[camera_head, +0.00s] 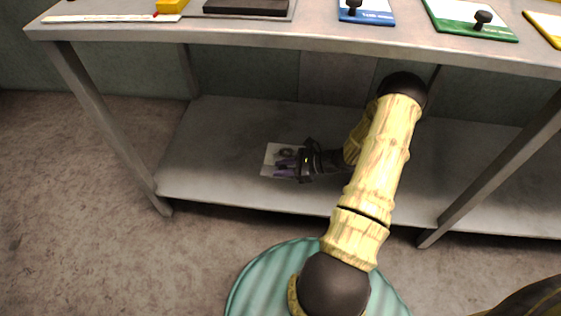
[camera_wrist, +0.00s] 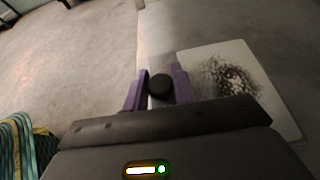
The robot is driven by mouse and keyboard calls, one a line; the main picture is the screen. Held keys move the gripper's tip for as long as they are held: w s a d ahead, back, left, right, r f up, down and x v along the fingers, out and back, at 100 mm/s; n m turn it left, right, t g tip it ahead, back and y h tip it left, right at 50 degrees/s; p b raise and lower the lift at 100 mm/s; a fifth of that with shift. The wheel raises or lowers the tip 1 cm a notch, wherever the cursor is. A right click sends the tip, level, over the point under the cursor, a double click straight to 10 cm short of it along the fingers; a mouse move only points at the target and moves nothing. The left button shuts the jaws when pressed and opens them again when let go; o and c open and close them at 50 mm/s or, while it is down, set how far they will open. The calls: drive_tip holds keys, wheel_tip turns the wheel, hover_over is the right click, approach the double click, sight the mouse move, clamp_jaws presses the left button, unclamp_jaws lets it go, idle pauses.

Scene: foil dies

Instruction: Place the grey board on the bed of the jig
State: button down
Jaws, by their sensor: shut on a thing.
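The grey board (camera_head: 270,160) is at the lower shelf, with a pale face and a dark speckled patch. In the wrist view its pale face (camera_wrist: 205,58) lies right of the fingers. My gripper (camera_head: 286,167) reaches in from the right, its purple fingers over the board. In the wrist view the gripper (camera_wrist: 158,88) is shut on a black round knob (camera_wrist: 159,86), which appears to belong to the board. I cannot tell if the board touches the shelf. What looks like the jig, with a dark flat bed (camera_head: 245,6), sits on the tabletop, cut off by the frame's top.
The lower shelf (camera_head: 225,130) is otherwise clear. The tabletop edge (camera_head: 230,38) overhangs it, with table legs (camera_head: 105,125) at the sides. On top lie a blue board (camera_head: 372,17), a green board (camera_head: 450,20), a yellow board (camera_head: 545,22) and a yellow block (camera_head: 172,6).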

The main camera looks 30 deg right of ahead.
drive_tip(key=s+a+r+p, duration=0.25)
drive_tip(key=a+p, duration=0.35)
drive_tip(key=a, duration=0.5)
drive_tip(key=w+d+r+m+t+h+p, duration=0.2)
drive_tip(key=w+r+m+h+p, duration=0.1)
drive_tip(key=r, duration=0.7)
drive_tip(key=w+d+r+m+t+h+p, duration=0.3)
drive_tip(key=w+r, duration=0.4)
drive_tip(key=r, duration=0.3)
drive_tip(key=shift+w+d+r+m+h, duration=0.15)
drive_tip(key=shift+w+d+m+h, duration=0.15)
drive_tip(key=shift+m+h, duration=0.45)
drive_tip(key=shift+s, duration=0.1)
